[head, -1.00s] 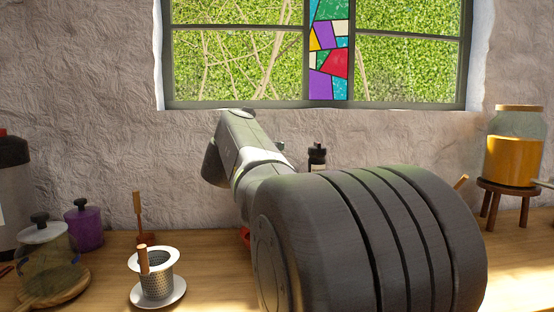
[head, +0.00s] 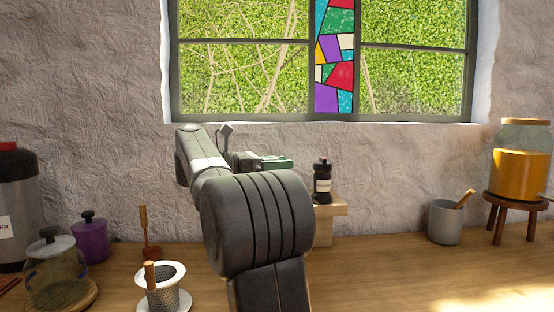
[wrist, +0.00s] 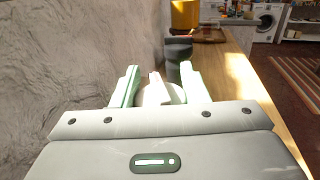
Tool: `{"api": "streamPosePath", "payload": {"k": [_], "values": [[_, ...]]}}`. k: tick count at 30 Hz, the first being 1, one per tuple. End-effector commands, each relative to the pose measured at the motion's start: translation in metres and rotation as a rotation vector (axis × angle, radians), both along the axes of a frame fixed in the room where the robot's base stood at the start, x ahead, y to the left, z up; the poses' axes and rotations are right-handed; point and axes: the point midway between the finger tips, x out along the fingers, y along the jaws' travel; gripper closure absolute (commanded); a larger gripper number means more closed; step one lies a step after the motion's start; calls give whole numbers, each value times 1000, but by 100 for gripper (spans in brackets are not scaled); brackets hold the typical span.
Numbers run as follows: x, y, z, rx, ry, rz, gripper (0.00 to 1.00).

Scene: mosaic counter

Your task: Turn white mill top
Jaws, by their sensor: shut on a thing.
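My gripper (wrist: 158,88) extends from the wrist housing with its two pale green fingers apart. Between them is a whitish thing with a pinkish upright part, which I take to be the white mill top (wrist: 155,90); the fingers and housing hide most of it. In the head view my gripper (head: 268,162) points right, level with a black bottle. The white mill cannot be made out there, and my arm covers the area below the gripper.
A black bottle (head: 322,180) stands on a small wooden stand (head: 330,210) just right of my arm. A grey crock (head: 445,222) and an amber jar (head: 522,170) on a stool are further right. A strainer cup (head: 162,285), purple canister (head: 91,240) and glass pot (head: 55,270) stand left.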

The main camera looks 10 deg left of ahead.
Motion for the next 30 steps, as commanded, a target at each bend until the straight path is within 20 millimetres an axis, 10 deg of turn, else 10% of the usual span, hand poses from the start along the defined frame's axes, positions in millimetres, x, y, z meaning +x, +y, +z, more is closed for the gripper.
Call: {"api": "streamPosePath", "payload": {"k": [28, 29, 30], "values": [[-3, -2, 0, 0, 1, -195, 82], [-3, -2, 0, 0, 1, -195, 54], [-3, -2, 0, 0, 1, -195, 46]]}}
